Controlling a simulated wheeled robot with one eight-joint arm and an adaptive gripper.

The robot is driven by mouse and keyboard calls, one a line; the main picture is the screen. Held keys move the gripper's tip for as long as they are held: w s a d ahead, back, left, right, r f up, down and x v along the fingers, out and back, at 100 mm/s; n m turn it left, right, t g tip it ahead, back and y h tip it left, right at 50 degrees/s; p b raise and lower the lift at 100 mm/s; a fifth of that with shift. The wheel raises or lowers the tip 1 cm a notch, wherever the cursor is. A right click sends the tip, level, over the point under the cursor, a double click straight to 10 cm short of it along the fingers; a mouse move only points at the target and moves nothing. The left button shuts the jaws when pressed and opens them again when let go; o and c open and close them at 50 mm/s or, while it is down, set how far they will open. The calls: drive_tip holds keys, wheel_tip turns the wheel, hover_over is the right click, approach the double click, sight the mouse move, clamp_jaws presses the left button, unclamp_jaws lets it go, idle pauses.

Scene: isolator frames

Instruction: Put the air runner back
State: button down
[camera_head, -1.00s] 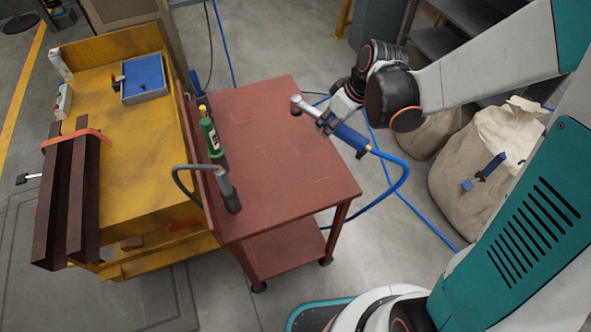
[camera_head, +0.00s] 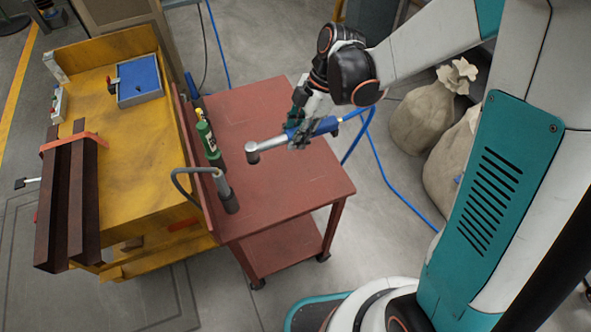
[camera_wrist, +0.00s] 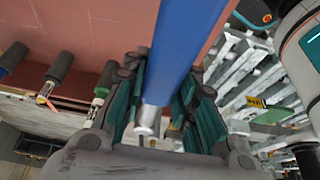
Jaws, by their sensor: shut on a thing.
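The air runner (camera_head: 268,145) is a hand tool with a silver head and neck and a blue handle. A blue hose (camera_head: 364,137) trails from its handle end. My gripper (camera_head: 302,133) is shut around the handle, with the head pointing left over the red cart (camera_head: 290,195). Its height above the cart top is hard to judge. In the wrist view the blue handle (camera_wrist: 186,45) lies between the two finger pads (camera_wrist: 160,85).
A yellow workbench (camera_head: 140,170) with dark beams adjoins on the left. Sacks (camera_head: 423,117) stand on the right. The cart's middle and front are bare.

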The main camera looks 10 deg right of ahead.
wheel_tip(320, 180, down, 14)
drive_tip(key=b, duration=0.4)
drive_tip(key=shift+f+b, duration=0.25)
drive_tip(key=shift+b, duration=0.1)
drive_tip(key=shift+f, duration=0.15)
drive_tip(key=c, duration=1.3)
unclamp_jaws()
drive_tip(key=shift+c, duration=0.2)
drive_tip(key=shift+o, duration=0.2)
drive_tip(key=shift+r, duration=0.2)
drive_tip(key=s+d+r+m+t+h+p, duration=0.1)
drive_tip(key=d+r+m+p, duration=0.15)
drive_tip(key=r, duration=0.55)
drive_tip(key=s+d+r+m+t+p, duration=0.1)
drive_tip(key=s+d+r+m, duration=0.2)
drive_tip(key=r, duration=0.4)
drive_tip(key=d+r+m+t+h+p, duration=0.1)
drive_tip(key=d+r+m+t, duration=0.2)
drive_tip(key=r, duration=0.5)
drive_tip(key=s+d+r+m+t+h, duration=0.2)
drive_tip(key=s+d+r+m, duration=0.3)
drive_tip(key=s+m, duration=0.4)
drive_tip(key=shift+s+r+m+t, duration=0.15)
drive_tip(key=shift+r+m+t, duration=0.5)
drive_tip(key=shift+m, duration=1.2)
